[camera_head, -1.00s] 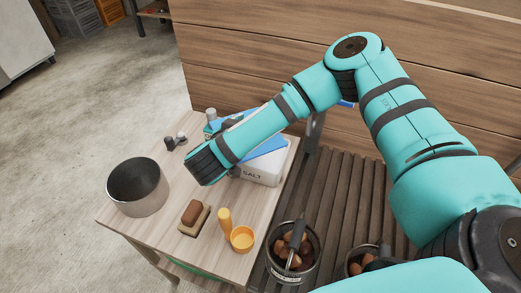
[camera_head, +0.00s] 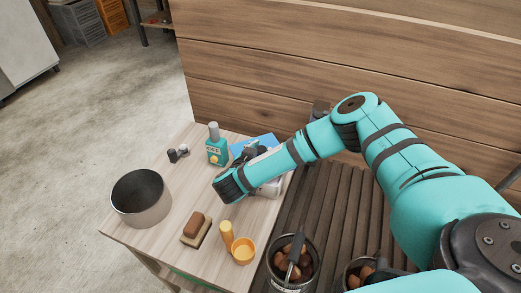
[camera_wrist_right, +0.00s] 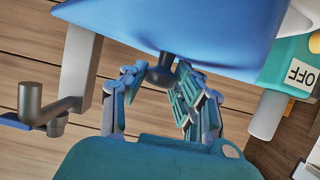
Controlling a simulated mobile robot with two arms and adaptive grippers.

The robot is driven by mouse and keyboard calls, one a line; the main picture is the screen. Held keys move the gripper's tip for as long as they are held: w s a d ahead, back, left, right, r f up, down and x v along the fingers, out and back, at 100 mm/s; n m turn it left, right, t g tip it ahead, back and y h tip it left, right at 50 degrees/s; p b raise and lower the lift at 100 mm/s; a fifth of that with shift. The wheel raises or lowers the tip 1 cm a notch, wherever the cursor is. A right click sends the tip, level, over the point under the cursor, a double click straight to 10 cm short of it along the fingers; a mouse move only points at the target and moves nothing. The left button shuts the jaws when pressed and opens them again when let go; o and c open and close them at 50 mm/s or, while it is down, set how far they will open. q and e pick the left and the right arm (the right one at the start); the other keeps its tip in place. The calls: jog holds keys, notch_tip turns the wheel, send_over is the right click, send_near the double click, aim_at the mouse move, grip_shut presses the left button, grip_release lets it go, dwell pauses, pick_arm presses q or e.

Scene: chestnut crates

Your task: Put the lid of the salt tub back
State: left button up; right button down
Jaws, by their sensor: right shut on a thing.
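The salt tub (camera_head: 273,187) is white and stands at the right rear of the small table, largely behind my right forearm. Its blue lid (camera_head: 264,140) shows beyond the arm; the same blue lid fills the top of the right wrist view (camera_wrist_right: 170,25). My right gripper (camera_wrist_right: 160,88) is shut on the lid's dark knob (camera_wrist_right: 162,74). In the head view the gripper is mostly hidden by its own arm. I cannot tell whether the lid touches the tub's rim. My left gripper is not in view.
A pot (camera_head: 141,206), a brush (camera_head: 194,232), a yellow bottle (camera_head: 227,234) and a yellow cup (camera_head: 243,254) occupy the table's front. Chestnut buckets (camera_head: 291,279) stand on the slatted bench (camera_head: 325,215). A wooden wall rises behind.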

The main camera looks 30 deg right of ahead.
jog(key=shift+f, duration=0.15)
jog(key=shift+f, duration=0.1)
jog(key=shift+f+b, duration=0.5)
jog(key=shift+b, duration=0.05)
jog(key=c, duration=1)
grip_release()
jog(key=shift+r, duration=0.1)
